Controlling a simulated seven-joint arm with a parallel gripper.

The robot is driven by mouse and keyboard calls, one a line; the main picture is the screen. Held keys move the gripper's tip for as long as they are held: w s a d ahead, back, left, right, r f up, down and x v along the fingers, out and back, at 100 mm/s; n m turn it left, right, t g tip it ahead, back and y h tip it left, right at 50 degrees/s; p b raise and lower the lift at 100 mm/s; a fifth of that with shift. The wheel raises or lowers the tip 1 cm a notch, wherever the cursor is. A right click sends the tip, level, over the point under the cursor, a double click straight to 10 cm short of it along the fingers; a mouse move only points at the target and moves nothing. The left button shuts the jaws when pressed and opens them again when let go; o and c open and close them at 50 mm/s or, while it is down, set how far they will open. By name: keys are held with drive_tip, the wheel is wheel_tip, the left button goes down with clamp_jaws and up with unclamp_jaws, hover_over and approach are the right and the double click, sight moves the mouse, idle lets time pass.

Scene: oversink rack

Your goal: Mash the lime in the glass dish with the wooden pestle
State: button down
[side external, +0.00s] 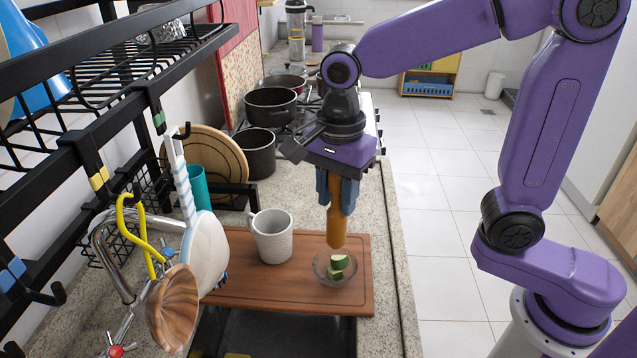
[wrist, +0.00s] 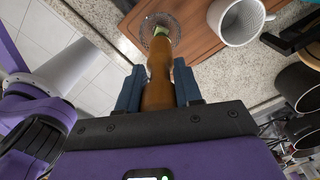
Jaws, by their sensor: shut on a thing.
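My gripper (side external: 338,190) is shut on the wooden pestle (side external: 336,226), which hangs nearly upright, its lower end just above the back rim of the glass dish. The pestle also shows between the two fingers in the wrist view (wrist: 159,70). The clear glass dish (side external: 321,268) stands on a wooden board. Green lime pieces (side external: 338,262) lie in it. In the wrist view the dish (wrist: 148,38) lies beyond the pestle tip, and the pestle hides part of the lime (wrist: 160,30). I cannot tell whether the pestle touches the lime.
A white mug (side external: 272,238) stands on the wooden board (side external: 235,290), left of the dish. The sink lies in front under the board. A black rack (side external: 120,120) with hanging utensils fills the left side. Dark pots (side external: 268,108) stand behind on the stove.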

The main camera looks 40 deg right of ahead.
sight(337, 212)
drive_tip(key=shift+f, duration=2.5)
drive_tip(key=shift+s+d+f, duration=0.1)
drive_tip(key=shift+f, duration=0.05)
drive_tip(key=shift+r, duration=0.7)
drive_tip(key=shift+r, duration=0.15)
drive_tip(key=shift+r, duration=0.5)
drive_tip(key=shift+r, duration=0.6)
